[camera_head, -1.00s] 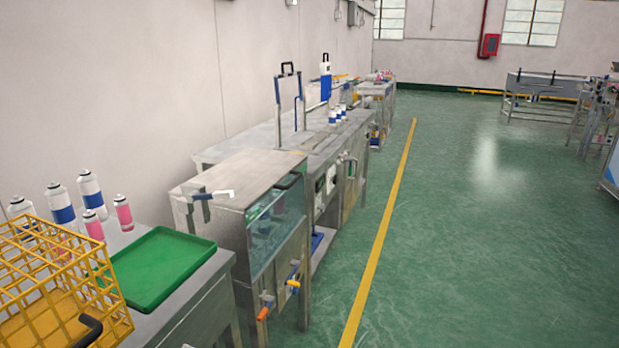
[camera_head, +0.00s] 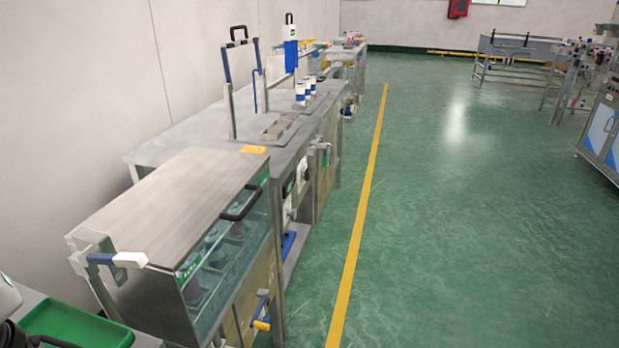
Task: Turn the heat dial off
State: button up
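The front panel (camera_head: 290,187) of the long steel bench carries small round and square fittings. One dark round fitting (camera_head: 305,170) could be a dial, but it is too small for me to tell whether it is the heat dial or how it is set. My gripper is not in view. A pale rounded part at the lower left edge may be part of my arm.
A steel tank (camera_head: 165,205) with a glass front stands nearest, with a blue-and-white lever (camera_head: 115,259) and an orange-tipped valve (camera_head: 262,323) low down. A green tray (camera_head: 75,322) is at lower left.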

aim_at(307, 174)
jog(key=i+l+z, duration=0.1)
jog(key=i+l, duration=0.25)
jog(key=i+l+z, duration=0.1)
jog(key=i+l, duration=0.2)
jog(key=i, duration=0.25)
jog(key=i+l, duration=0.3)
jog(key=i, duration=0.15)
jog(key=i+l+z, duration=0.15)
jog(key=i, duration=0.35)
jog(key=l, duration=0.15)
